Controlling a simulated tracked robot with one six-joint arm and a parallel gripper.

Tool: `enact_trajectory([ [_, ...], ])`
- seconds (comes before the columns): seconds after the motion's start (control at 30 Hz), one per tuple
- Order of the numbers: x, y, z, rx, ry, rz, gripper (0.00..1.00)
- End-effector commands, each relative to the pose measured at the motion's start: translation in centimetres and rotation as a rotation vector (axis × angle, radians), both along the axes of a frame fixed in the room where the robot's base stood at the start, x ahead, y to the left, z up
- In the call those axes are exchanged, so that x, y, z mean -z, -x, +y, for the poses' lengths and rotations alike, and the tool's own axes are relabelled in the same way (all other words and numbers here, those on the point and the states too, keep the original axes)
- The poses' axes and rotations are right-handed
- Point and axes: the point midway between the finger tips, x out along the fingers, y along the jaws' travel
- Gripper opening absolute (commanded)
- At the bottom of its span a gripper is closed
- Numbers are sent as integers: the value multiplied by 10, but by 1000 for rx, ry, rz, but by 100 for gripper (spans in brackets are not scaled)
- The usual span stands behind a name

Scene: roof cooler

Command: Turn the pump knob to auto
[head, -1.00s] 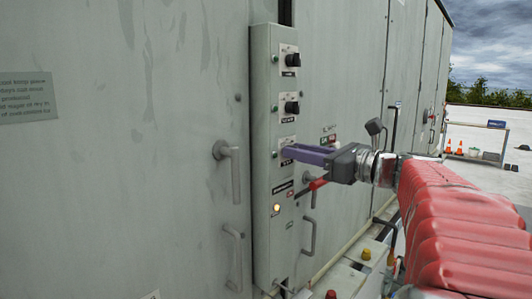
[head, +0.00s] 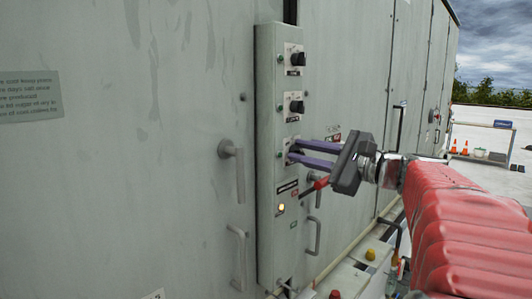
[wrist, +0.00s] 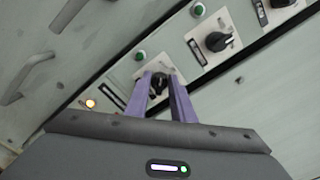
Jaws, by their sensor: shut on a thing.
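A narrow grey control panel (head: 265,165) stands upright on the cooler wall with three black knobs in a column. My gripper (head: 291,151) reaches in from the right, its two purple fingers one above the other at the lowest knob. In the wrist view the fingers (wrist: 159,77) are shut on that black knob (wrist: 158,88), one on each side. The fingers hide most of its plate and label, so its pointer setting cannot be read. The top knob (head: 298,59) and the middle knob (head: 296,107) are untouched. The small labels are too blurred to read.
A red-handled lever (head: 318,184) sits just below my gripper. An amber lamp (head: 281,208) glows lower on the panel. Door handles (head: 238,170) flank the panel. Caps in yellow (head: 370,254) and red stand below. Open roof with cones (head: 464,148) lies right.

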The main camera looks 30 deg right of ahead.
Motion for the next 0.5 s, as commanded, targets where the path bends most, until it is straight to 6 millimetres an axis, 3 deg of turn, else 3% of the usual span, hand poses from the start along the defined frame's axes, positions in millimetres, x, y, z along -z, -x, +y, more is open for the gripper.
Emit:
enact_trajectory([
  [0.5,1,0,3,-8,48,-14,0],
])
